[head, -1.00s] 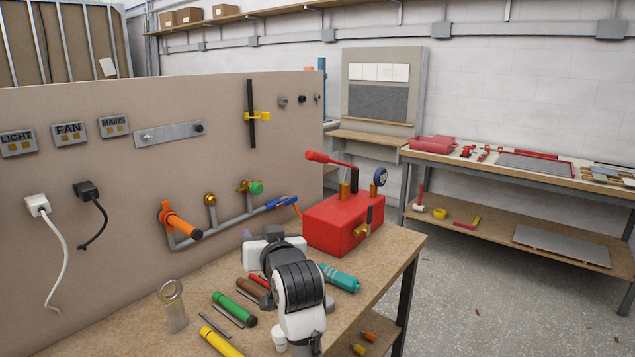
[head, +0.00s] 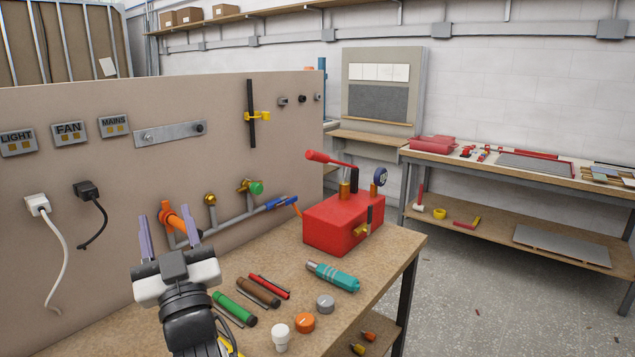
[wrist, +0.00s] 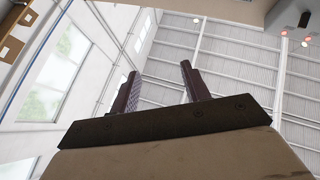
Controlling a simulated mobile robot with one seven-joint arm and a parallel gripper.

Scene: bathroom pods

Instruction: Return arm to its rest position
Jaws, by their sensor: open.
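My gripper (head: 168,230) is at the lower left in the head view, above the near left part of the workbench (head: 390,262). Its two fingers point up, stand apart and hold nothing. The left fingertip shows in front of the panel, and the right one overlaps the orange-handled valve (head: 181,222) in the picture. In the wrist view my gripper (wrist: 157,82) has both fingers spread, with the ceiling behind and nothing between them.
A red pump box (head: 345,222) stands at the bench's back right. A teal tool (head: 333,276), green (head: 234,308) and brown (head: 258,292) cylinders, and orange (head: 305,322) and grey (head: 325,303) caps lie on the bench. The panel (head: 60,130) rises behind, with pipes and cords.

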